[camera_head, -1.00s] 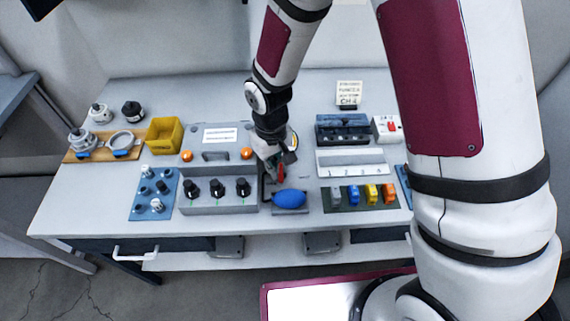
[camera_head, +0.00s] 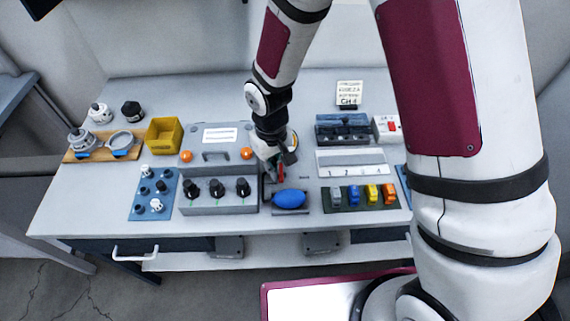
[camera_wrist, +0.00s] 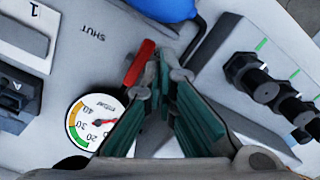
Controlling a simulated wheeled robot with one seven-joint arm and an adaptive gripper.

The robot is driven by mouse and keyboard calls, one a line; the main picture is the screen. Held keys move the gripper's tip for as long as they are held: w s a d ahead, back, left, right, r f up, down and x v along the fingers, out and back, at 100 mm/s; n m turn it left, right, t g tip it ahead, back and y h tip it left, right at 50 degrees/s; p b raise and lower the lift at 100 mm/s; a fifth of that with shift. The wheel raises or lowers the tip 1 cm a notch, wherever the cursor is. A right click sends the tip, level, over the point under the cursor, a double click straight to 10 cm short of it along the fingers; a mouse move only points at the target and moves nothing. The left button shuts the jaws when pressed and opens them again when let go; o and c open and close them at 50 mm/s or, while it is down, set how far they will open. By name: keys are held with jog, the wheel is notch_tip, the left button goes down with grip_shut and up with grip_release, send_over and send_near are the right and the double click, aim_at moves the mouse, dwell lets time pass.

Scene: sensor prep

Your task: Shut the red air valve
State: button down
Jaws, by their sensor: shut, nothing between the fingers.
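The red air valve's lever (camera_wrist: 138,64) shows in the wrist view, slanting across the grey panel, with the printed word SHUT (camera_wrist: 89,32) to its upper left. In the head view the red lever (camera_head: 281,172) is a small patch beside my gripper (camera_head: 272,174), partly hidden by it. In the wrist view my gripper (camera_wrist: 161,66) is shut, with its green-padded fingers together and nothing between them. Its tips are just right of the lever, close against it; whether they touch I cannot tell. A round pressure gauge (camera_wrist: 88,115) lies left of the fingers.
A blue bulb (camera_head: 289,199) lies just in front of the valve. A box with several black knobs (camera_head: 216,205) stands to its left. Coloured switches (camera_head: 371,196) and a numbered white block (camera_head: 352,171) are to the right. A yellow bin (camera_head: 164,135) is farther left.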

aim_at(283, 174)
jog(key=shift+s+f+b, duration=0.1)
jog(key=shift+f+b, duration=0.35)
jog(key=shift+f, duration=0.55)
dwell(0.3)
jog(key=shift+d, duration=0.15)
jog(key=shift+s+d+f, duration=0.15)
jog(key=shift+s+d, duration=0.2)
jog(key=shift+d, duration=0.35)
jog(key=shift+s+d+p, duration=0.1)
jog(key=shift+d+p, duration=0.2)
jog(key=shift+d, duration=0.1)
dwell(0.4)
jog(key=shift+w, duration=0.2)
jog(key=shift+w+d+r, duration=0.2)
jog(key=shift+d, duration=0.2)
